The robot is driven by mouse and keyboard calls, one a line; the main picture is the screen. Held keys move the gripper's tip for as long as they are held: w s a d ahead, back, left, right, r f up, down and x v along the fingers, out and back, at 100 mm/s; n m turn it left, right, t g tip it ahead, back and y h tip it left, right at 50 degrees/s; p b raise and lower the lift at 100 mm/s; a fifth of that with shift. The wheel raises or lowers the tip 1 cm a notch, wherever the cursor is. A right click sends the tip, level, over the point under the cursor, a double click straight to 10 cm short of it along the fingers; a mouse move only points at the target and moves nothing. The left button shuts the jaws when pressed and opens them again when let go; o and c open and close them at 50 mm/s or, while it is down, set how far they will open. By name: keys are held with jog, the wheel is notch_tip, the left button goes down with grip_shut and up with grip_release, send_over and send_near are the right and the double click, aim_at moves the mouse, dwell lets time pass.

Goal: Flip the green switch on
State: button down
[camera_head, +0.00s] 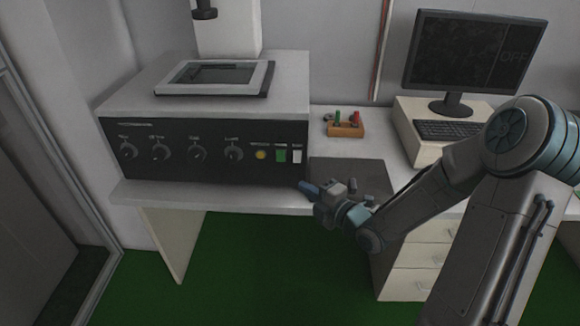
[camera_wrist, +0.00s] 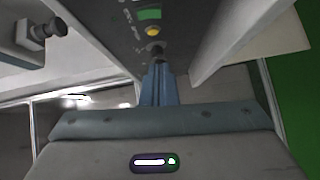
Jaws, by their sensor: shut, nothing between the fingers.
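The green switch (camera_head: 280,156) is on the right part of the dark control panel (camera_head: 215,170), between a yellow button (camera_head: 261,155) and a white switch (camera_head: 297,157). The green switch also shows near the top of the wrist view (camera_wrist: 149,14), above the yellow button and a dark knob. My gripper (camera_head: 304,188) is below and right of the green switch in the head view, near the table's front edge. Its blue fingers are together and empty. In the wrist view the fingertips (camera_wrist: 157,64) point up toward the panel. I cannot tell how far they are from it.
Several dark knobs (camera_head: 197,153) line the panel to the left. A dark mat (camera_head: 362,175) lies right of the machine. A small orange holder (camera_head: 345,129) stands behind it. The monitor (camera_head: 472,60) reads "OFF", with a keyboard (camera_head: 455,130) below.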

aim_at(277, 161)
jog(key=shift+w+d+p+x, duration=0.35)
jog(key=shift+x, duration=1.6)
jog(key=shift+w+d+p+x, duration=0.3)
jog(key=shift+d+p+x, duration=0.05)
jog(key=shift+x, duration=1.65)
jog(key=shift+w+d+p+x, duration=0.35)
jog(key=shift+d+x, duration=0.05)
jog(key=shift+x, duration=1.55)
jog(key=shift+f, duration=0.15)
